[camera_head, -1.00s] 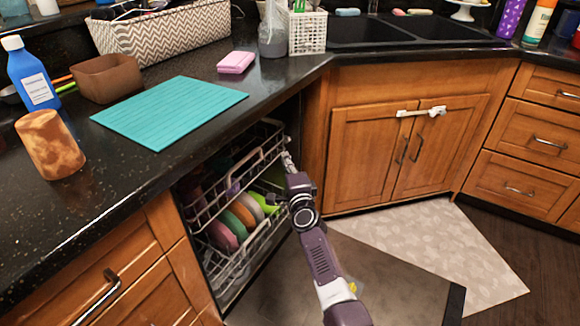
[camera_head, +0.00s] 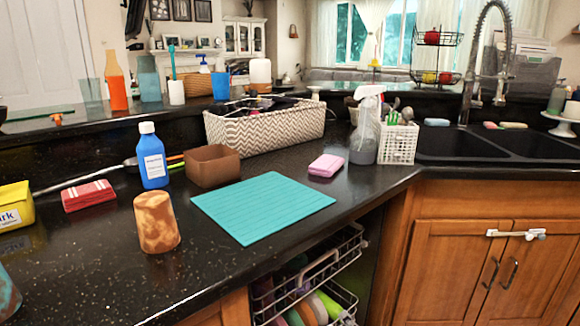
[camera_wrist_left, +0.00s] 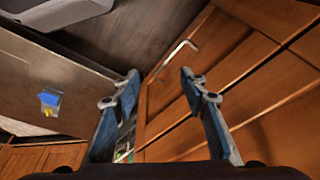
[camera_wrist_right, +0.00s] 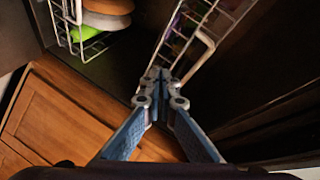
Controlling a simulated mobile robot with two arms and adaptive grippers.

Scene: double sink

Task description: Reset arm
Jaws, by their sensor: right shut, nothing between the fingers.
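My right gripper (camera_wrist_right: 160,82) shows in the right wrist view with its fingertips together and nothing between them. It is close to the white wire rack (camera_wrist_right: 203,38) of the dishwasher; I cannot tell whether it touches. My left gripper (camera_wrist_left: 160,78) shows in the left wrist view with its fingers apart and nothing between them. Wooden cabinet fronts with a handle (camera_wrist_left: 181,46) lie beyond it. Neither gripper shows in the head view. There, the dishwasher's upper rack (camera_head: 318,268) and several coloured dishes show below the counter's edge.
The black counter holds a teal mat (camera_head: 262,205), a brown cup (camera_head: 156,222), a blue bottle (camera_head: 152,158), a brown bowl (camera_head: 212,166), a pink sponge (camera_head: 326,165) and a patterned basket (camera_head: 265,127). A double sink (camera_head: 455,145) is at the right. Cabinet doors (camera_head: 455,262) stand below it.

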